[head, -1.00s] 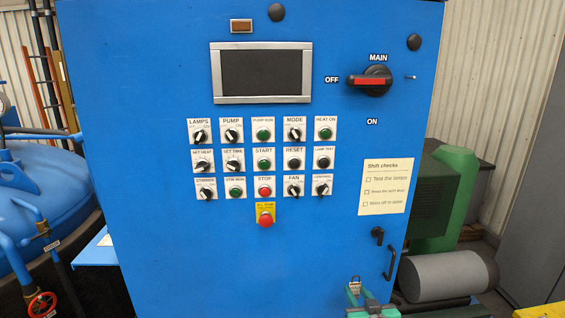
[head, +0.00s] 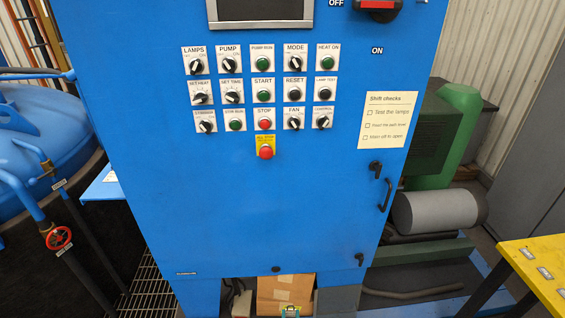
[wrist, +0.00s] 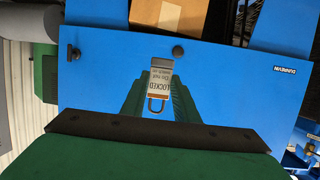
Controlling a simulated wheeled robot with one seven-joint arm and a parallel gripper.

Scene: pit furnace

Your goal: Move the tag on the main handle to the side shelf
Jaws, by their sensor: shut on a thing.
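My gripper (wrist: 158,92) has green fingers and is shut on the tag (wrist: 161,78), a pale card reading "LOCKED" with a metal loop at one end. In the head view, only the top of my gripper (head: 290,311) shows at the bottom edge, in front of the cabinet's foot. The main handle (head: 378,4), black and red, is cut by the top edge of the head view; no tag shows on its visible part. The side shelf (head: 103,186) is a blue ledge on the cabinet's left side, with a pale patch on it.
The blue cabinet (head: 240,215) fills the middle, with several knobs and buttons. A cardboard box (head: 284,290) sits under it. A blue vessel and pipes with a red valve wheel (head: 58,238) stand left. A yellow table (head: 545,270) and a grey cylinder (head: 435,211) are right.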

